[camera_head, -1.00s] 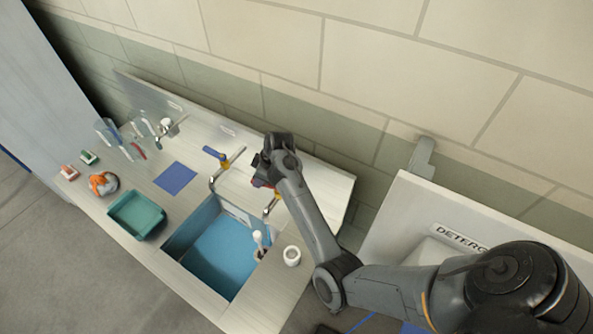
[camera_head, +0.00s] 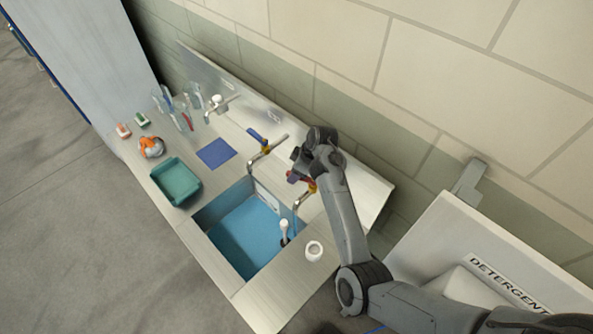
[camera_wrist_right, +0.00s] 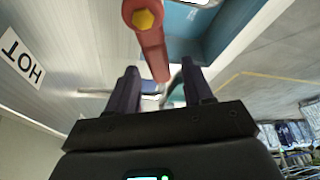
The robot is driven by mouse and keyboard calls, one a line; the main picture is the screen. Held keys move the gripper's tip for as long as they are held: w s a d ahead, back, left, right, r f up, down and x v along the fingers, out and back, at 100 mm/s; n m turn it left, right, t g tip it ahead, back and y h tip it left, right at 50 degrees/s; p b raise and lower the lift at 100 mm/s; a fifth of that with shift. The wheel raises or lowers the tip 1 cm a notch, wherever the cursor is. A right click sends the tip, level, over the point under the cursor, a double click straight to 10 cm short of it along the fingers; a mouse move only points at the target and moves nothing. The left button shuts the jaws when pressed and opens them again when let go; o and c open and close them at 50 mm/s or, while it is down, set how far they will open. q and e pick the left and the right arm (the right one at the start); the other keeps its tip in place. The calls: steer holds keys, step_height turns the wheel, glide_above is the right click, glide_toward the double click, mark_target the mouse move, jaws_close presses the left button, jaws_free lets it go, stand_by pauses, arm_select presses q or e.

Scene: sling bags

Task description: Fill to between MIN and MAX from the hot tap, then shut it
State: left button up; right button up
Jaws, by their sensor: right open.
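The sink (camera_head: 217,268) has a blue surface inside; its exact level is too small to read. A pale marked plate (camera_head: 267,197) is on its back wall. The hot tap (camera_head: 302,197) has a brass body and red lever, and a thin bluish streak shows below its spout. My right gripper (camera_head: 301,168) is at this lever. In the right wrist view, the red lever (camera_wrist_right: 150,42) with its brass nut reaches between the open fingers of my right gripper (camera_wrist_right: 160,70); contact is unclear. A HOT label (camera_wrist_right: 22,60) is at left. My left gripper is out of view.
A blue-handled tap (camera_head: 262,150) stands left of the hot tap. A white cup (camera_head: 314,251) and white-topped brush (camera_head: 284,229) are at the sink's right. A teal tray (camera_head: 176,182), blue mat (camera_head: 216,153) and orange-and-grey item (camera_head: 151,146) lie left.

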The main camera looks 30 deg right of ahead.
mark_target(308, 179)
steer(key=b+v, duration=0.2)
steer(key=v, duration=0.8)
steer(key=shift+r, duration=0.4)
steer(key=shift+s, duration=0.1)
